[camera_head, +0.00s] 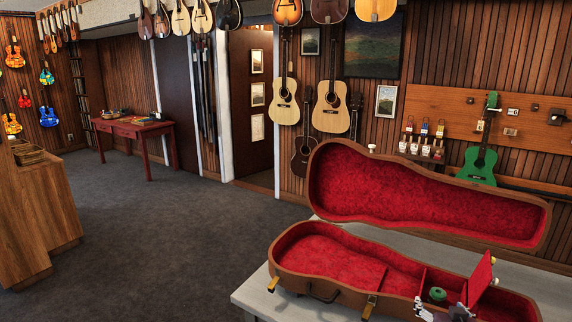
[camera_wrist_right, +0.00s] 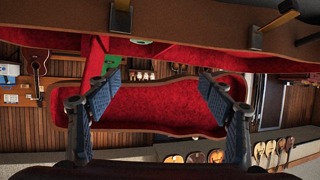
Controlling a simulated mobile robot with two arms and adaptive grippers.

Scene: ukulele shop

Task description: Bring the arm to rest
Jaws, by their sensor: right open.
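My right gripper (camera_head: 446,312) is at the bottom edge of the head view, at the near right side of the open guitar case (camera_head: 330,253). In the right wrist view its two blue-padded fingers (camera_wrist_right: 163,88) stand wide apart with nothing between them. The case has a brown shell and red lining, with its lid (camera_head: 415,200) raised at the back. A small green round item (camera_head: 437,294) lies in a compartment of the case and also shows in the right wrist view (camera_wrist_right: 141,41). My left gripper is not in view.
The case sits on a light grey table (camera_head: 253,293). A red flap (camera_head: 480,281) stands up inside the case near my right gripper. A green ukulele (camera_head: 481,160) hangs on the wall behind. The grey carpet (camera_head: 150,225) to the left is clear.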

